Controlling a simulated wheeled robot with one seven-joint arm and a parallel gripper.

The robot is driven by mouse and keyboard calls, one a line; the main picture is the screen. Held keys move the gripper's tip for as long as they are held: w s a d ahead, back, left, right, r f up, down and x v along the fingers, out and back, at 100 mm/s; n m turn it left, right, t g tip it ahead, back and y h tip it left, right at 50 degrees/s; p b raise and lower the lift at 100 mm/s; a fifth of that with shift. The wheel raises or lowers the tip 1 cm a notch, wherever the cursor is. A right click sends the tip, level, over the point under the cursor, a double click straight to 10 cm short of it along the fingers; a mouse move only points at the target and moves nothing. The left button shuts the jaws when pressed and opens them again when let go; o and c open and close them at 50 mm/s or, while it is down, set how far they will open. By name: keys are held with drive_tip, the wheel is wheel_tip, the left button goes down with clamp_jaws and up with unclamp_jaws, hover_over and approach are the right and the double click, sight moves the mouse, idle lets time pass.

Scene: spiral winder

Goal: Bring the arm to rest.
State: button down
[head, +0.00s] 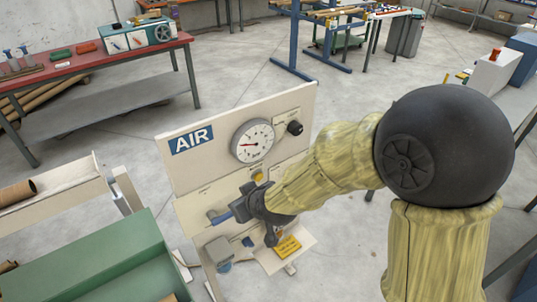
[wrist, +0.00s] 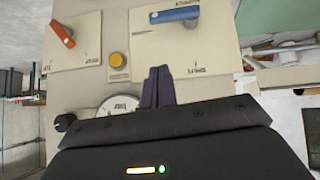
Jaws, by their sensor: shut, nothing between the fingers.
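My gripper (wrist: 158,74) shows in the wrist view with its two dark fingers together and nothing between them. The fingertips point at the cream panel, just below the blue lever (wrist: 175,14) in the picture. I cannot tell how large the gap to the panel is. In the head view my arm reaches from the lower right to the AIR panel (head: 180,177), and the dark end of the arm covers part of its lower half. The blue lever (head: 220,216) shows there at the left of my gripper.
The panel has a gauge (head: 253,140), a black knob (head: 295,128), a yellow button (wrist: 118,60) and a red lever (wrist: 62,34). A green box (head: 100,262) stands at lower left. A red-topped bench (head: 95,62) is behind.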

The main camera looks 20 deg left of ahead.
drive_tip(key=w+d+m+g+h+p, duration=0.1)
drive_tip(key=d+m+h, duration=0.4)
drive_tip(key=d, duration=1.6)
drive_tip(key=s+d+m+g, duration=0.1)
drive_tip(key=s+d+m, duration=0.1)
drive_tip(key=d, duration=0.4)
drive_tip(key=s+d+r+m+g+h, duration=0.1)
drive_tip(key=s+d+m, duration=0.2)
drive_tip(key=s+d, duration=0.2)
drive_tip(key=d, duration=0.2)
drive_tip(key=shift+d+m+g+h+p, duration=0.3)
drive_tip(key=shift+w, duration=0.1)
drive_tip(key=shift+s+r, duration=0.1)
drive_tip(key=shift+s, duration=0.1)
